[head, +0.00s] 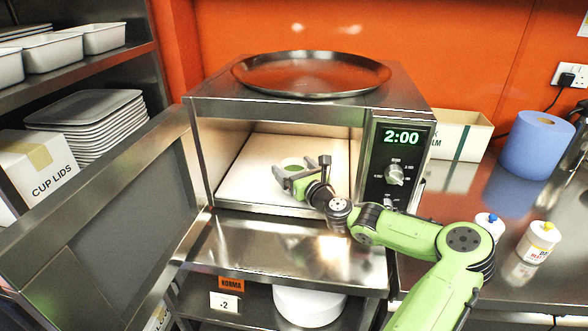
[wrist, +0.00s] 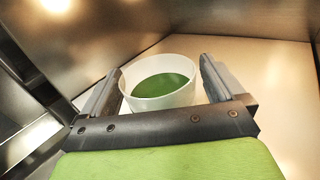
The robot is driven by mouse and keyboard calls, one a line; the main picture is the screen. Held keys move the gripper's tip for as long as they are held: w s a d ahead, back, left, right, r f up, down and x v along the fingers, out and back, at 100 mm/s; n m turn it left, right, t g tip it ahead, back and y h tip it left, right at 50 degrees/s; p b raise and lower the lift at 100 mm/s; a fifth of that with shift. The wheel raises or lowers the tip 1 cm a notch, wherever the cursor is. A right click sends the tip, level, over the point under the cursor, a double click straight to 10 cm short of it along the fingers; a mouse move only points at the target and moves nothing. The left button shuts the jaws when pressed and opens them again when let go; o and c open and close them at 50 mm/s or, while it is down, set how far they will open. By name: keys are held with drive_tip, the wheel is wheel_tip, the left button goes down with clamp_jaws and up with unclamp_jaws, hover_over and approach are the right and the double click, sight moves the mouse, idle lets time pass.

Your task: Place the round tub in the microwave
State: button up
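The round tub (head: 291,162) is a small white cup with green contents, upright inside the open microwave (head: 397,120), over its pale floor. It also shows in the wrist view (wrist: 160,101), lying between the two fingers; its near lower side is hidden by my gripper. My gripper (head: 302,169) reaches through the doorway, and also shows in the wrist view (wrist: 162,82). Its fingers are spread on either side of the tub, with a gap at the right finger in the head view. The microwave door (head: 125,215) stands open to the left.
A large round metal tray (head: 312,74) lies on top of the microwave. A steel counter (head: 505,225) to the right holds a blue paper roll (head: 538,145), a box (head: 460,136) and small bottles (head: 540,241). A shelf with stacked trays (head: 85,117) is at left.

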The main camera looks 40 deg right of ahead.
drive_tip(key=shift+r, duration=0.2)
drive_tip(key=p+v, duration=0.1)
drive_tip(key=v, duration=1.1)
drive_tip(key=shift+p, duration=0.3)
